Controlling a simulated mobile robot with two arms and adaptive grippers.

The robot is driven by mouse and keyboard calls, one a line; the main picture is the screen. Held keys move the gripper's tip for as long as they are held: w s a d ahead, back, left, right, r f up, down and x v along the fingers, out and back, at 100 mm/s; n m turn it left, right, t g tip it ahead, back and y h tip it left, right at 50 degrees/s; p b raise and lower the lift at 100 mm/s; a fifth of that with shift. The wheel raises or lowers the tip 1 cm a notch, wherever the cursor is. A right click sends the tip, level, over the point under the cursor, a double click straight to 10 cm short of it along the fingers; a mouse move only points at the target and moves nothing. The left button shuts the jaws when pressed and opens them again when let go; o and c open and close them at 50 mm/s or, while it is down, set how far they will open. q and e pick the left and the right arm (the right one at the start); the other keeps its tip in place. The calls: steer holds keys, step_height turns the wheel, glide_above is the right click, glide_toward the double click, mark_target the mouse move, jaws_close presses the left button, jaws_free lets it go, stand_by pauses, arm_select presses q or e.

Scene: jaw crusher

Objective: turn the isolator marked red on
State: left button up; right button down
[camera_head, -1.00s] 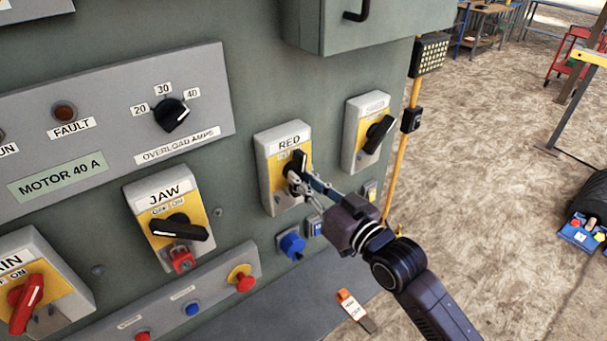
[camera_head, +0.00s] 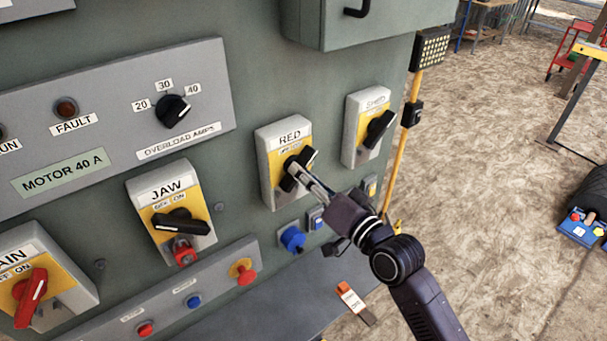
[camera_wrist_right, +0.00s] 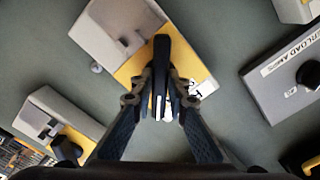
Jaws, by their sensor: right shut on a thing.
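The isolator marked RED (camera_head: 290,136) is a grey box with a yellow plate and a black handle (camera_head: 306,157), on the green panel right of centre in the head view. The handle slants toward the upper right. My right gripper (camera_head: 298,172) is shut on this handle and hides part of it and of the ON/OFF marking. In the right wrist view the handle (camera_wrist_right: 162,55) stands between the two fingers (camera_wrist_right: 160,100), in front of the yellow plate (camera_wrist_right: 202,70). My left gripper is out of view.
The SHED isolator (camera_head: 366,130) is close on the right, the JAW isolator (camera_head: 170,210) to the left. A blue knob (camera_head: 291,239) sits just below RED. A cabinet (camera_head: 370,25) juts out above. A yellow post (camera_head: 408,125) stands at the panel's right edge.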

steer(key=shift+f, duration=0.1)
stand_by(0.3)
steer(key=c, duration=1.9)
jaws_free()
steer(key=v, duration=1.2)
